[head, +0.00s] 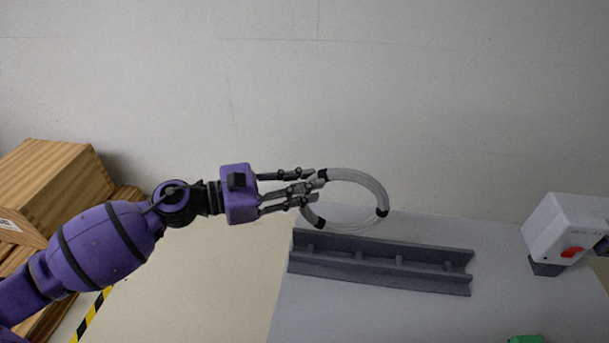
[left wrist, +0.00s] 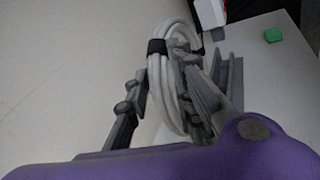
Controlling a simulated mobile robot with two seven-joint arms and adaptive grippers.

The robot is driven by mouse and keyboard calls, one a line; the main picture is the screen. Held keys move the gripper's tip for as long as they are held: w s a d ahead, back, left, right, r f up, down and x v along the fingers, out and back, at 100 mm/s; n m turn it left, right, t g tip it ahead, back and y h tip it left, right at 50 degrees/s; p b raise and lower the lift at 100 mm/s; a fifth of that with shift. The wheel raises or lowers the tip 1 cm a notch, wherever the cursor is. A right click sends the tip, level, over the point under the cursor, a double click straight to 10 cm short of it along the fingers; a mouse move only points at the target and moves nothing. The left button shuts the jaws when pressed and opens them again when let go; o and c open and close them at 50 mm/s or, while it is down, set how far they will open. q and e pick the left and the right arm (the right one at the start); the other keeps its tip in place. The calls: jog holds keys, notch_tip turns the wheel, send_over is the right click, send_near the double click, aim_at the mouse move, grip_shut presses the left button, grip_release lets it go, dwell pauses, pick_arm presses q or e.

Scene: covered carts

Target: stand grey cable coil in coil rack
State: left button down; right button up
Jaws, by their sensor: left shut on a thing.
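The grey cable coil (head: 358,173) is a ring of several strands with black ties. My left gripper (head: 312,190) is shut on the left side of its ring and holds it up over the back edge of the cart. The coil rack (head: 375,266), a dark grey channel with small dividers, lies on the cart top below and to the right of the gripper. Its slots look empty. In the left wrist view the coil (left wrist: 166,75) is between the fingers, with the rack (left wrist: 232,80) behind it, partly hidden. My right gripper is not in view.
The light grey cart top (head: 495,315) has free room around the rack. A white and grey device with a red part (head: 560,232) stands at the right. A green block (head: 526,339) is at the front edge. Wooden crates (head: 55,185) stand at the far left.

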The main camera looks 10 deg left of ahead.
aim_at(304, 215)
pick_arm(q)
jog(key=shift+f+b, duration=0.85)
jog(key=shift+f, duration=1)
jog(key=shift+f+b, duration=0.5)
jog(key=shift+f, duration=0.5)
jog(key=shift+f+b, duration=0.6)
jog(key=shift+f, duration=0.4)
jog(key=shift+f+b, duration=0.45)
jog(key=shift+f, duration=0.35)
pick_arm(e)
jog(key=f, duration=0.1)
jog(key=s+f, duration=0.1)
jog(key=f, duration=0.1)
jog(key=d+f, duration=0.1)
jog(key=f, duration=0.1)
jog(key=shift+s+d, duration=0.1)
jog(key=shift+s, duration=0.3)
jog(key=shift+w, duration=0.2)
